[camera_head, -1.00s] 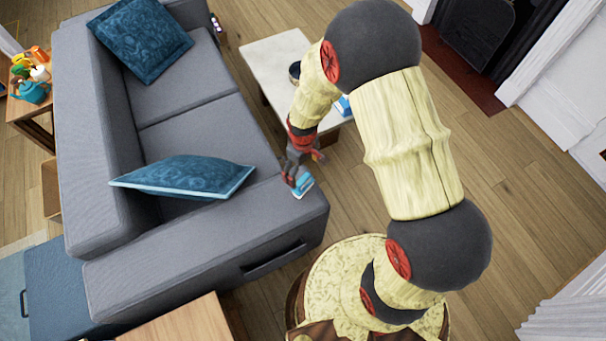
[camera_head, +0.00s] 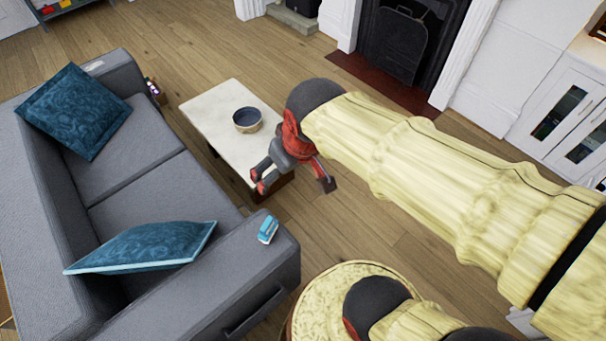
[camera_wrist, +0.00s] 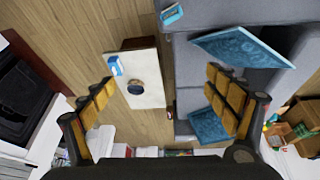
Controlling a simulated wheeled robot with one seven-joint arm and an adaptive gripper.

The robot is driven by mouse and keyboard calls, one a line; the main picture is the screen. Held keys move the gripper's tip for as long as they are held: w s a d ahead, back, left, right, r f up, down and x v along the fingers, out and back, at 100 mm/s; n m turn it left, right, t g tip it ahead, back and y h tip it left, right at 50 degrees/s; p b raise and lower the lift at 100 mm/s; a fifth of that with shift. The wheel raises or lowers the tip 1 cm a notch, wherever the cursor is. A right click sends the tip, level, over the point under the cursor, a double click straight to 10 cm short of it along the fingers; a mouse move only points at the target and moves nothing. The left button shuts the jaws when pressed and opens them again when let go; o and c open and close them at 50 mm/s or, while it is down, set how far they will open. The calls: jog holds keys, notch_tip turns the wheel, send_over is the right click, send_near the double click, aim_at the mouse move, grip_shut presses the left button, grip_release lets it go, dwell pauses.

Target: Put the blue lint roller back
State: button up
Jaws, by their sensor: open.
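A small light-blue item with a white part, which looks like the blue lint roller (camera_head: 268,229), lies on the near armrest of the grey sofa (camera_head: 240,262). It also shows at the top of the wrist view (camera_wrist: 171,14). Its details are too small to be certain. My gripper (camera_head: 295,184) is open and empty, apart from the item, up and right of it in the head view near the coffee table. The wrist view shows its two fingers (camera_wrist: 160,80) spread wide with nothing between them.
The white coffee table (camera_head: 212,108) bears a dark blue bowl (camera_head: 247,120). A blue-and-white item (camera_wrist: 116,65) also lies on it, hidden in the head view. Teal cushions (camera_head: 145,247) lie on the sofa. A fireplace (camera_head: 405,45) stands behind.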

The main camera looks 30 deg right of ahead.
jog(key=s+r+m+t, duration=0.1)
jog(key=s+r, duration=0.2)
jog(key=s, duration=0.3)
jog(key=shift+d+r, duration=0.25)
jog(key=shift+d, duration=0.15)
jog(key=shift+w, duration=0.1)
jog(key=shift+f+b, duration=0.85)
